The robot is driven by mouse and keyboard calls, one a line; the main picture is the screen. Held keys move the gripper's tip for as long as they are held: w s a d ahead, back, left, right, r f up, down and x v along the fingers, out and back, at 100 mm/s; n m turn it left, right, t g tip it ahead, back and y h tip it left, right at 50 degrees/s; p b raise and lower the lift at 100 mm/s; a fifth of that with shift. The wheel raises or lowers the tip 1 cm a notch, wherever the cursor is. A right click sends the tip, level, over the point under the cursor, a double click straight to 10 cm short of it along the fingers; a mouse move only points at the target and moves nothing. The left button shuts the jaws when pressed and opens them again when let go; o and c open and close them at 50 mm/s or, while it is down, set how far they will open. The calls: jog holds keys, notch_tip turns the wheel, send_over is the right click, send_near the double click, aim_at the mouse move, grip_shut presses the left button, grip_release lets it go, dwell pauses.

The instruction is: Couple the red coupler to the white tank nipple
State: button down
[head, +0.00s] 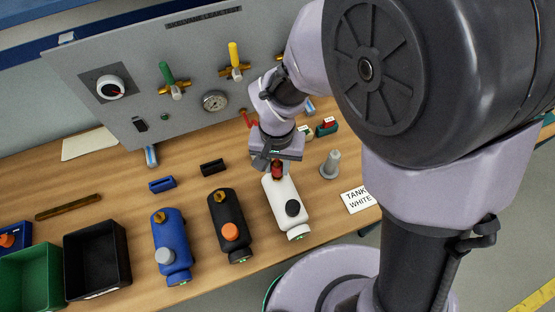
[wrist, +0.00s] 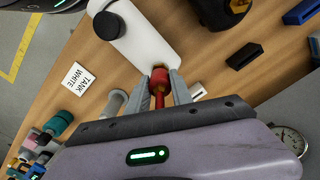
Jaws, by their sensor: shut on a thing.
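The white tank (head: 285,203) lies on the bench with a black cap on it; its near part also shows in the wrist view (wrist: 142,45). My gripper (wrist: 165,88) is shut on the red coupler (wrist: 159,82), which sits between the two fingers. The coupler (head: 277,171) is at the far end of the white tank, where the nipple is. A brass ring shows at the coupler's tip in the wrist view. The nipple itself is hidden, so I cannot tell whether the coupler is seated on it.
A black tank (head: 229,223) with an orange cap and a blue tank (head: 171,245) stand to the left. A grey peg (head: 330,164) and a "TANK WHITE" card (head: 358,200) are to the right. The grey panel (head: 190,75) with valves and gauges rises behind.

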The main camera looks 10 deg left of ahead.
aim_at(277, 162)
jog(key=shift+f+b, duration=0.5)
jog(key=shift+f, duration=0.1)
jog(key=c, duration=1.1)
grip_release()
jog(key=shift+o, duration=0.2)
notch_tip(277, 162, up, 18)
jog(key=p, duration=0.5)
jog(key=shift+f, duration=0.25)
jog(key=s+d+f+m+t+y+b, duration=0.1)
jog(key=s+d+f+m+t+b, duration=0.1)
jog(key=d+b, duration=0.6)
jog(key=s+d+f+m+t+y+b, duration=0.1)
jog(key=s+d+f+m+t+b, duration=0.1)
jog(key=s+d+f+b, duration=0.3)
jog(key=d+t+b, duration=0.1)
jog(key=d+b, duration=0.1)
jog(key=d, duration=0.1)
jog(key=shift+m+t+b, duration=0.3)
jog(key=shift+t+b, duration=0.1)
